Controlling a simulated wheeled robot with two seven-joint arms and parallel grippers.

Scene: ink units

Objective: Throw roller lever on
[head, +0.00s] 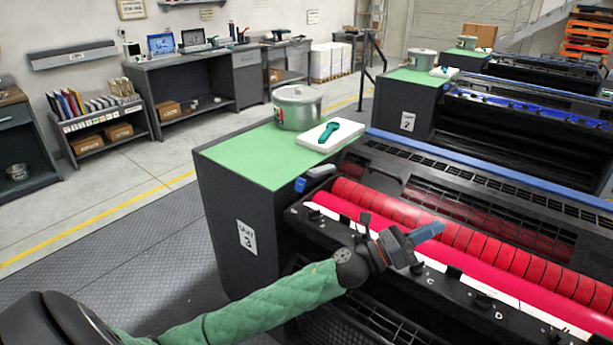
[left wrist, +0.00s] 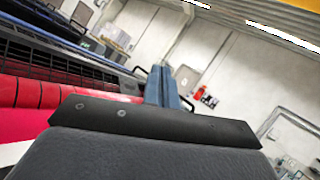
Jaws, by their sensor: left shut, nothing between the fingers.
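A short lever with a blue end (head: 300,185) sticks out at the left end of the red rollers (head: 460,225) on unit 3. A grey-blue piece (head: 321,170) lies just behind it. Several small black levers or knobs (head: 365,217) line the front rail, with letters such as C and D beside some; I cannot tell which part is the roller lever. My left gripper (head: 432,231) is shut and empty over the front rail and rollers, to the right of the blue-ended lever and apart from it. Its blue fingers show together in the left wrist view (left wrist: 166,88). My right gripper is not visible.
The unit's green-topped cabinet (head: 245,158) stands left of the rollers, carrying a metal tin (head: 297,108) and a white pad with a teal tool (head: 329,133). More units stand behind. Dark floor plating (head: 140,240) is clear at left.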

